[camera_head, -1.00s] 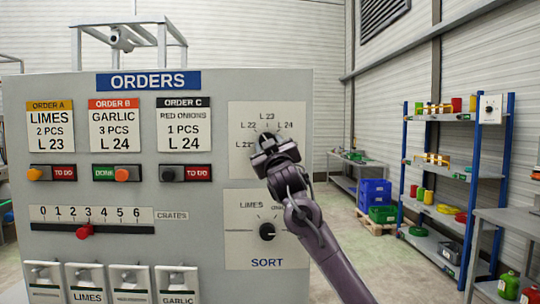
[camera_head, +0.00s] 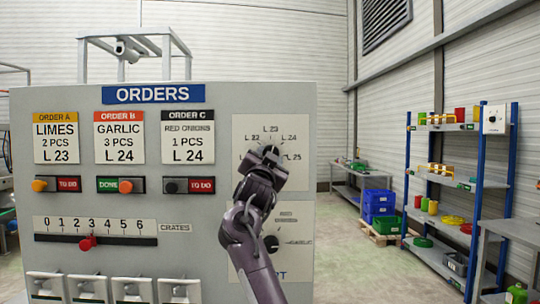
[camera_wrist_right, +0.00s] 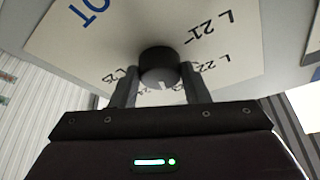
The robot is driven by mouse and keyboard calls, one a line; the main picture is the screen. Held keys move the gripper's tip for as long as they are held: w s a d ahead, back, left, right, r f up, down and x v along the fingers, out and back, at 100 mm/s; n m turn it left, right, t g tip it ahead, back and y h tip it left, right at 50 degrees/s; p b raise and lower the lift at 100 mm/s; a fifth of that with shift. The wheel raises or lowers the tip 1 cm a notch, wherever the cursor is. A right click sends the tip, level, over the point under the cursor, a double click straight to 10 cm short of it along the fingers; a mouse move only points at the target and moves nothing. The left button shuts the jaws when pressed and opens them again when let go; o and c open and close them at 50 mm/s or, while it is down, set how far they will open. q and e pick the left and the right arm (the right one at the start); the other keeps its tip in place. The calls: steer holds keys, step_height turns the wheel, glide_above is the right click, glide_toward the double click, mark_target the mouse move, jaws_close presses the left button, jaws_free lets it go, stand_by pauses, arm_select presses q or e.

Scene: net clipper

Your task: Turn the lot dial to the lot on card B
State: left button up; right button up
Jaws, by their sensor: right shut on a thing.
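Card B (camera_head: 119,138), under a red "ORDER B" band, reads garlic, 3 pcs, L 24. The lot dial's plate (camera_head: 300,176) is at the panel's upper right, with L 22, L 23 and L 24 showing around its top. My right gripper (camera_head: 264,158) is at the dial and covers most of its knob. In the right wrist view, the dark round knob (camera_wrist_right: 159,66) sits between the two fingers (camera_wrist_right: 160,88), which are shut on it. L 21 and L 22 show beside it there. I cannot tell which lot the pointer marks. My left gripper is out of view.
The sort dial (camera_head: 271,243) is just below, partly behind my right arm. The crates slider (camera_head: 87,242) and the order switches (camera_head: 121,185) are left on the same panel. Shelves (camera_head: 450,180) and blue crates (camera_head: 378,200) stand well to the right.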

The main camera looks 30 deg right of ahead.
steer(key=shift+w+a+r+m+g+h+p, duration=0.15)
steer(key=shift+m+g+p, duration=0.4)
steer(key=shift+m, duration=0.65)
steer(key=shift+s+d+m+g+h+p, duration=0.15)
steer(key=shift+m+g+p, duration=0.35)
steer(key=shift+m, duration=0.7)
steer(key=shift+w+a+r+m+g+h+p, duration=0.15)
steer(key=shift+m+g+p, duration=0.35)
steer(key=shift+m, duration=0.7)
steer(key=o, duration=1)
steer(key=shift+c, duration=0.2)
steer(key=shift+f, duration=0.1)
